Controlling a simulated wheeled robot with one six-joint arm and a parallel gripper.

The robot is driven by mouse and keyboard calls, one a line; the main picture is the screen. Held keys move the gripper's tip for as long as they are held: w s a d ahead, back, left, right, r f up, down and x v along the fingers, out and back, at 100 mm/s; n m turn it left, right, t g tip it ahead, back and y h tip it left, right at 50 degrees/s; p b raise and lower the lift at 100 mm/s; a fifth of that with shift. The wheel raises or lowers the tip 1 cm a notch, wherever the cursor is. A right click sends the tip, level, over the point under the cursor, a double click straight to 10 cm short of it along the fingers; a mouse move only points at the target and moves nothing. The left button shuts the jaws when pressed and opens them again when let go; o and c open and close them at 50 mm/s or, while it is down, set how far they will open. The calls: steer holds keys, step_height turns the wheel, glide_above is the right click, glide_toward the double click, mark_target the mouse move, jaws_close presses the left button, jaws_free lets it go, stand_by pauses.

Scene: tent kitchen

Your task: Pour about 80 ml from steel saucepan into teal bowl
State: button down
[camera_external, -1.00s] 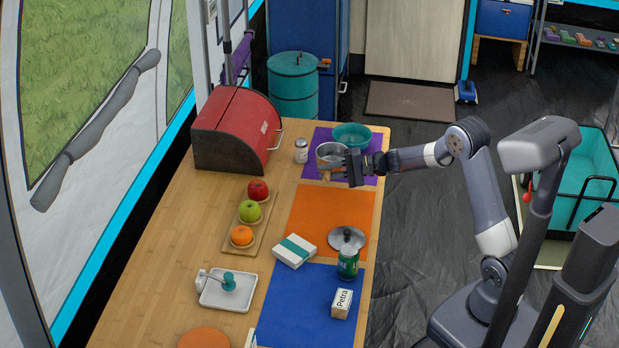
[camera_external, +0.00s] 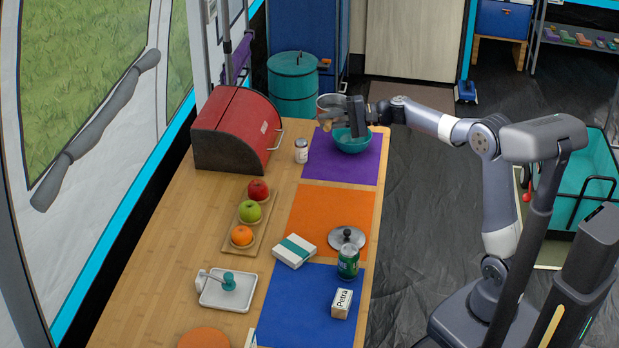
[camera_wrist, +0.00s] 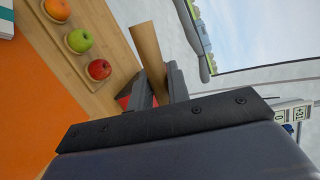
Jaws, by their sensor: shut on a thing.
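The steel saucepan (camera_external: 329,103) is held up in the air, above and slightly left of the teal bowl (camera_external: 352,146). My gripper (camera_external: 356,116) is shut on its wooden handle, which shows between the fingers in the wrist view (camera_wrist: 148,50). The pan looks roughly level; its contents cannot be made out. The teal bowl stands on the purple mat (camera_external: 349,174) with something pale inside, too small to tell. No stream of liquid shows. In the wrist view the pan's body and the bowl are hidden.
A salt shaker (camera_external: 301,151) and the red bread box (camera_external: 238,131) stand left of the mat. The fruit board (camera_external: 262,222), a steel lid (camera_external: 347,238) and a green can (camera_external: 348,262) are nearer the front. The purple mat is clear in front of the bowl.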

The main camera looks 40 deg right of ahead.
step_height(320, 180, up, 4)
steer(key=shift+w+r, duration=0.1)
steer(key=shift+r, duration=0.15)
steer(key=shift+w+f, duration=0.15)
steer(key=shift+w, duration=0.15)
steer(key=w+m+t+h+p, duration=0.3)
steer(key=w+m+t+h, duration=0.3)
steer(key=w, duration=1.9)
steer(key=shift+d+m+t+h, duration=0.45)
steer(key=shift+m+h, duration=1.05)
steer(key=shift+h, duration=0.6)
step_height(320, 180, down, 18)
steer(key=shift+w+r, duration=0.1)
steer(key=shift+r, duration=0.1)
